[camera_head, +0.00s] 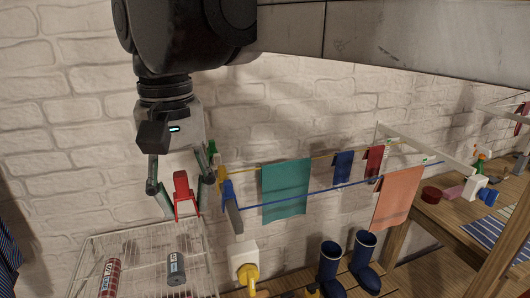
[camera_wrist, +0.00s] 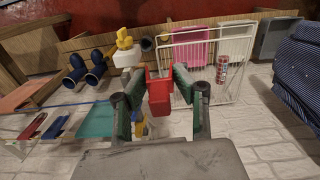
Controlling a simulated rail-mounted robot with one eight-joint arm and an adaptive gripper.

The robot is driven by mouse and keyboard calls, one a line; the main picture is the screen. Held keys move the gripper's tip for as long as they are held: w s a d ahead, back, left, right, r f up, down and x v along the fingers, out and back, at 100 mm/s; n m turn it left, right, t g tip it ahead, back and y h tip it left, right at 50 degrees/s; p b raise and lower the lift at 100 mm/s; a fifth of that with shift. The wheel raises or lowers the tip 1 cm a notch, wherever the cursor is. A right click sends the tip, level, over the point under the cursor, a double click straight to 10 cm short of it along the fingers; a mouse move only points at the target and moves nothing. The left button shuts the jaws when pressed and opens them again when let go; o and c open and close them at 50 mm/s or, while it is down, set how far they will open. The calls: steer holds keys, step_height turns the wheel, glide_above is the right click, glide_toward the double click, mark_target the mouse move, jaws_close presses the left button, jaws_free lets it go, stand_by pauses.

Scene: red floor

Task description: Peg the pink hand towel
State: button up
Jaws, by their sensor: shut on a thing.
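My gripper (camera_head: 181,204) is shut on a red clothes peg (camera_head: 186,182), which stands between the two fingers above the wire rack. The gripper (camera_wrist: 155,80) and the red peg (camera_wrist: 158,98) also show in the wrist view. A salmon-pink towel (camera_head: 397,197) hangs from the blue line at the right, well away from my gripper. A small dark thing sits at its upper left corner. In the wrist view the towel (camera_wrist: 20,97) is at the left edge. The blue line (camera_head: 330,189) runs along the brick wall.
A teal towel (camera_head: 285,192) hangs between my gripper and the pink towel. Blue (camera_head: 343,167) and red (camera_head: 374,160) cloths hang behind. Blue boots (camera_head: 330,264) stand below.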

mark_target(180, 173)
steer(key=shift+r+p, duration=1.1)
steer(key=shift+r, duration=0.9)
